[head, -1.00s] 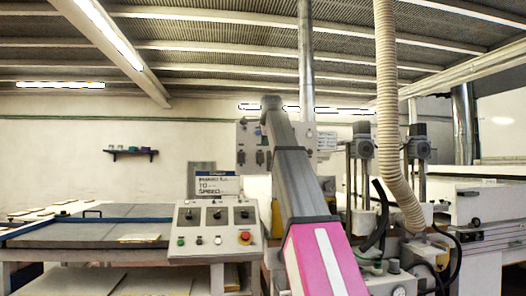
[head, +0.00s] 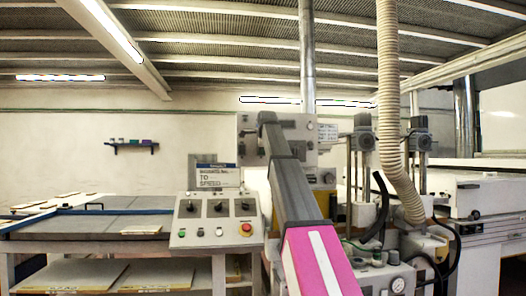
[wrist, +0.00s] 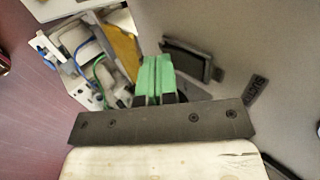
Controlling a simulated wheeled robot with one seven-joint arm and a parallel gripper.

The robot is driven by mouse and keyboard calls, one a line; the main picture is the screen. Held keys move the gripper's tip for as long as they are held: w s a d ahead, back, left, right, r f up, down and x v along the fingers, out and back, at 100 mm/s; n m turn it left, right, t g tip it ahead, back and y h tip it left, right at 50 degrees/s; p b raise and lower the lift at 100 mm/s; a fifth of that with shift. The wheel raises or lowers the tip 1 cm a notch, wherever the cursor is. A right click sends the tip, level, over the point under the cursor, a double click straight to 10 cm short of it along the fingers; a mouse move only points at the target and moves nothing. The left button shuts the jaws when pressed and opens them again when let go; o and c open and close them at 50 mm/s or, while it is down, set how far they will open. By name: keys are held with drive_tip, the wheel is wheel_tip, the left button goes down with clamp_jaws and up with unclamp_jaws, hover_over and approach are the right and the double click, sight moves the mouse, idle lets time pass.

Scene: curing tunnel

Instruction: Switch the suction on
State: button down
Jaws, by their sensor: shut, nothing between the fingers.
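My gripper (wrist: 157,76) shows in the wrist view with its two green fingertips together and nothing between them. Just right of the fingertips, a dark rectangular switch (wrist: 191,60) in a black frame sits on a plain grey panel face (wrist: 245,40). A dark label (wrist: 256,89) lies further right on the same face; its lettering is turned and hard to read. I cannot tell whether the fingertips touch the face. In the head view my arm reaches up toward the grey upright panel (head: 247,134) on the machine. The gripper itself cannot be made out there, and the arm covers part of that panel.
A sloping console (head: 215,220) with knobs and a red button stands left of my arm. A ribbed hose (head: 389,110) hangs at the right beside motor columns (head: 420,145). A flat table (head: 95,225) lies left.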

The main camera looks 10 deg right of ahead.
drive_tip(key=shift+w+f, duration=0.1)
drive_tip(key=shift+w, duration=0.15)
idle(0.4)
drive_tip(key=shift+w+r, duration=0.1)
drive_tip(key=shift+r, duration=0.85)
